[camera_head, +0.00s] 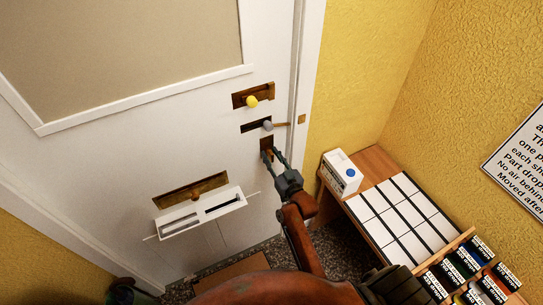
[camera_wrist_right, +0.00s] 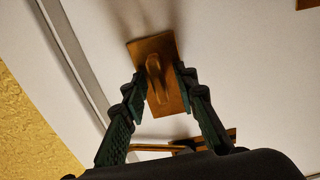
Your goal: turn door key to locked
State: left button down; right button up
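The white door (camera_head: 110,150) carries a small copper-brown lock plate (camera_head: 265,142), low near its right edge. In the right wrist view the plate (camera_wrist_right: 167,103) shows fully, with the brown key (camera_wrist_right: 155,76) standing out from its middle. The key's grip looks roughly lengthwise to the plate. My right gripper (camera_head: 273,155) reaches up to the plate from below right. In the wrist view its two green-black fingers (camera_wrist_right: 160,80) are apart, one on each side of the key, with gaps visible. I do not see my left gripper.
Above the lock are a grey knob (camera_head: 267,126) on a bolt and a yellow knob (camera_head: 252,101). A white box-like holder (camera_head: 200,214) sits on the door below a brass letter slot (camera_head: 190,190). A wooden unit (camera_head: 377,165) with a white box (camera_head: 341,172) stands right.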

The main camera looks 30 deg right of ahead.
grip_shut()
